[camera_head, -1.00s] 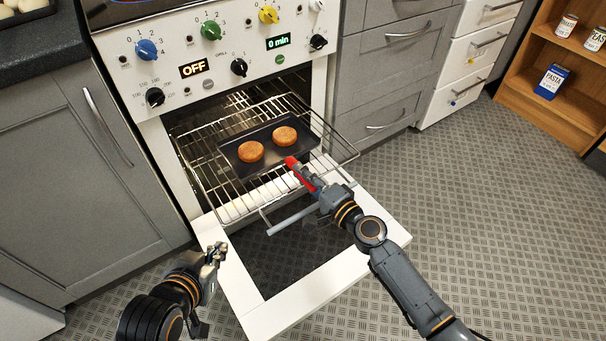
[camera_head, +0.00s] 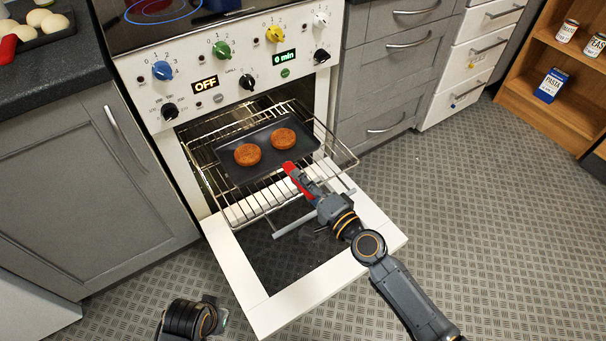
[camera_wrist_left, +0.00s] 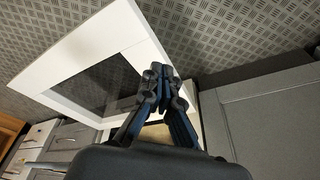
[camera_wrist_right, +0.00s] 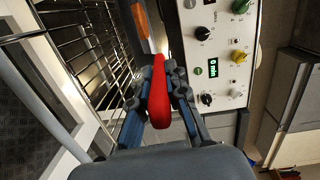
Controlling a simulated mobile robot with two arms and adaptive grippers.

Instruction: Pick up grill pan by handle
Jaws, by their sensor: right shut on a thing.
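The grill pan (camera_head: 228,164) is a dark rectangular tray with two brown patties (camera_head: 247,154) (camera_head: 283,138) in it. It is at the wire rack of the open oven; I cannot tell whether it touches the rack or is slightly above it. Its red handle (camera_wrist_right: 160,95) points out toward me. My right gripper (camera_head: 303,184) is shut on that handle, and its fingers (camera_wrist_right: 160,82) flank the handle in the right wrist view. My left gripper (camera_wrist_left: 160,75) is empty, its fingers together, low by the oven door; the head view shows only part of that arm.
The pulled-out wire rack (camera_head: 343,160) lies over the lowered white oven door (camera_head: 382,235). The stove's knob panel (camera_head: 235,75) rises just behind. A dark pan with pale buns (camera_head: 40,18) is on the left counter (camera_head: 75,70). Floor (camera_head: 480,220) at right is clear.

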